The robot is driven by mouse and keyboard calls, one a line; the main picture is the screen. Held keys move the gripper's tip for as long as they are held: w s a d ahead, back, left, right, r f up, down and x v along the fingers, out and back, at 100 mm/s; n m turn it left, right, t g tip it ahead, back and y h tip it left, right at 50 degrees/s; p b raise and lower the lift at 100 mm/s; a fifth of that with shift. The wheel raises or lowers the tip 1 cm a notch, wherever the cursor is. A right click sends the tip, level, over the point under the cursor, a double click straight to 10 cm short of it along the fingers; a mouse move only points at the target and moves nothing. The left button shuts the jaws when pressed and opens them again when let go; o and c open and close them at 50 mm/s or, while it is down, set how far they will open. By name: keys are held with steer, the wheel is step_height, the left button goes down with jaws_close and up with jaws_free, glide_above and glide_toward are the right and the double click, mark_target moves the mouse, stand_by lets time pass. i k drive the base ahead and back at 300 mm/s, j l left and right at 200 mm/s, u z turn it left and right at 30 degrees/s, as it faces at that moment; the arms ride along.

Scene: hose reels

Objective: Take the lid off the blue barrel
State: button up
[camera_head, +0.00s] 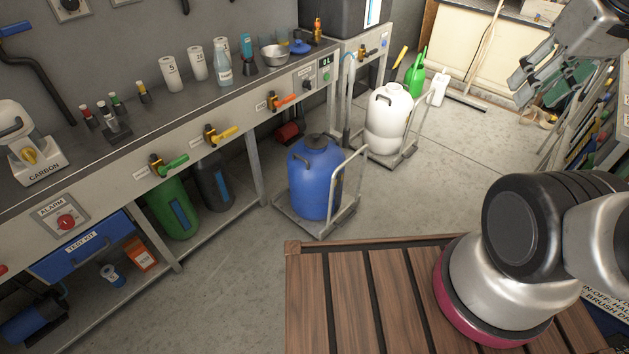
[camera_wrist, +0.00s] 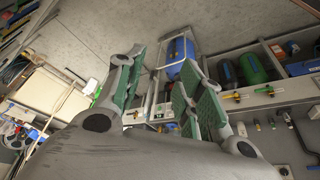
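The blue barrel (camera_head: 314,180) stands upright on a low wheeled trolley on the floor, in front of the bench. Its dark round lid (camera_head: 315,142) sits on top. My gripper (camera_head: 535,75) is at the upper right of the head view, raised and well away from the barrel. In the wrist view the two green-padded fingers of my gripper (camera_wrist: 158,88) are wide apart with nothing between them. The blue barrel also shows in the wrist view (camera_wrist: 181,52), beyond the fingers and partly hidden by one of them.
A trolley (camera_head: 295,225) with an upright handle carries the barrel. A white barrel (camera_head: 387,125) stands on another trolley behind it. The bench (camera_head: 235,105) with coloured valves runs along the left. A slatted wooden deck (camera_head: 345,300) is in front. Floor left of the deck is clear.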

mark_target(314, 140)
steer(key=i+j, duration=0.25)
steer(key=i, duration=0.25)
steer(key=i+j, duration=0.25)
steer(key=i, duration=0.3)
steer(key=i+j, duration=0.25)
steer(key=i, duration=0.25)
